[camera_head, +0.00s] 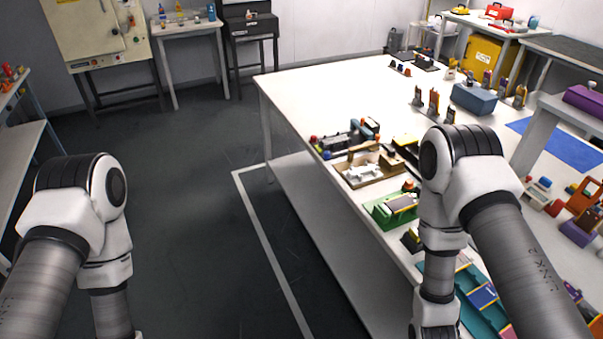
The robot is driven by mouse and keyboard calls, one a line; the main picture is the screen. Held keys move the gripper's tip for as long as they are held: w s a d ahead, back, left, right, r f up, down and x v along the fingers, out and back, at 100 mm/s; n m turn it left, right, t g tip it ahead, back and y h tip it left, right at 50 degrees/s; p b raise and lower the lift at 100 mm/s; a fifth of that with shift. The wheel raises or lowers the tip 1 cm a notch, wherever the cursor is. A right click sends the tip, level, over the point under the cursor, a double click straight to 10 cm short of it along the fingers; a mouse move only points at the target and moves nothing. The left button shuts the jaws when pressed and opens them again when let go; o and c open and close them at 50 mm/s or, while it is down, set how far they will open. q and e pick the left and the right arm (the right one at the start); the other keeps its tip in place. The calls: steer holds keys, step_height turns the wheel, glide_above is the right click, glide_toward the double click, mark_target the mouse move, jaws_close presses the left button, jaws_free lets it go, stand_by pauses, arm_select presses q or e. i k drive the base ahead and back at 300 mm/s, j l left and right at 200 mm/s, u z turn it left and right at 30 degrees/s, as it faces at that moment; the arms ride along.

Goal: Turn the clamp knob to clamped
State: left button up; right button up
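I cannot tell for certain which thing is the clamp knob; the fixtures are small in this view. A green fixture (378,214) with a small orange-red knob-like part (408,186) on top stands near the left edge of the white table, just left of my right arm. A wooden fixture (350,180) holding a white part lies behind it. A dark device (345,140) with red and blue round ends stands farther back. Both of my arms reach down out of the bottom of the picture, and neither gripper shows. My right arm hides part of the table.
The white table (310,95) has a clear far-left part. A blue box (473,99), a blue mat (560,146) and a teal tray (468,312) with coloured pieces are on it. Open dark floor (190,200) lies left. A cream cabinet (85,30) stands at the back.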

mark_target(409, 183)
steer(key=k+z, duration=0.1)
steer(key=z, duration=0.35)
steer(key=k+z, duration=0.15)
steer(key=z, duration=0.25)
